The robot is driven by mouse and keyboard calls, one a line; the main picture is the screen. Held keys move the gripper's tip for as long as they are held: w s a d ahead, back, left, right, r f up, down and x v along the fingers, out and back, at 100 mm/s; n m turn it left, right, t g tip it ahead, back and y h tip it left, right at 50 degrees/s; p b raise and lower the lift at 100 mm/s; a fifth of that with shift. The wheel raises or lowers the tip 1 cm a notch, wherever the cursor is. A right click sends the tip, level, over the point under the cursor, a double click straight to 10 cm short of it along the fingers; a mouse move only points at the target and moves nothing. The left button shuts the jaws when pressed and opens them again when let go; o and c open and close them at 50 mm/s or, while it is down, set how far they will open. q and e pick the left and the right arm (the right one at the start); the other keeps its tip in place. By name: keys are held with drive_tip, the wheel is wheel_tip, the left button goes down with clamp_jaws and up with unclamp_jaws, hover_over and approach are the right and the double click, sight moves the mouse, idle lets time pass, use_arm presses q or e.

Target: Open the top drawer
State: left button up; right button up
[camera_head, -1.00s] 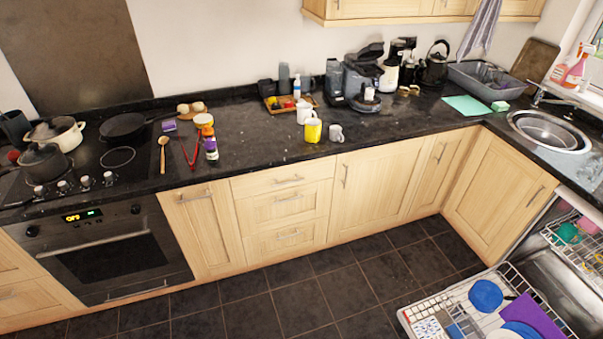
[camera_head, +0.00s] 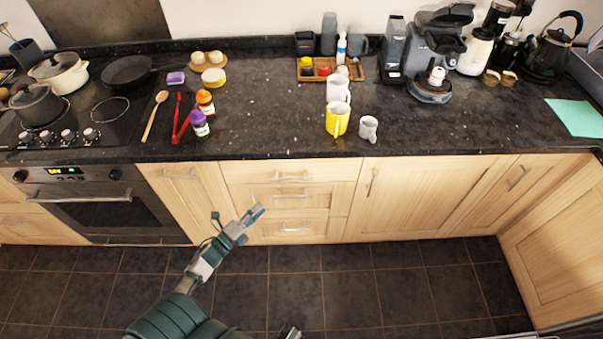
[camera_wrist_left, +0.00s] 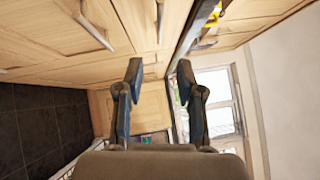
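The top drawer (camera_head: 325,172) is a pale wood front just under the black counter edge, with a silver bar handle (camera_head: 292,178). It looks shut. My left gripper (camera_head: 257,212) is below and left of that handle, in front of the lower drawers, apart from the fronts. The left wrist view shows its two dark fingers (camera_wrist_left: 160,74) spread with nothing between them. In that sideways view, a bar handle (camera_wrist_left: 160,20) near the counter edge lies beyond the fingers. A small dark tip (camera_head: 290,332) at the bottom edge may be my right gripper; its fingers cannot be made out.
Two more drawers (camera_head: 325,198) are below, with cupboard doors on both sides and an oven (camera_head: 100,208) at left. A yellow mug (camera_head: 338,118) and a small grey cup (camera_head: 368,127) stand near the counter's front edge. The tiled floor (camera_head: 390,285) in front is clear.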

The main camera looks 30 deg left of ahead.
sight(290, 179)
use_arm(q)
drive_tip(key=b+x, duration=0.1)
drive_tip(key=x, duration=1.4)
drive_tip(key=shift+w+a+f, duration=0.1)
drive_tip(key=shift+w, duration=0.4)
use_arm(e)
wheel_tip(290, 179, up, 3)
drive_tip(key=shift+a+f, duration=0.15)
use_arm(q)
drive_tip(key=shift+c, duration=0.2)
use_arm(e)
drive_tip(key=shift+s, duration=0.15)
use_arm(q)
clamp_jaws()
drive_tip(key=shift+s, duration=0.1)
use_arm(e)
drive_tip(key=shift+f, duration=0.15)
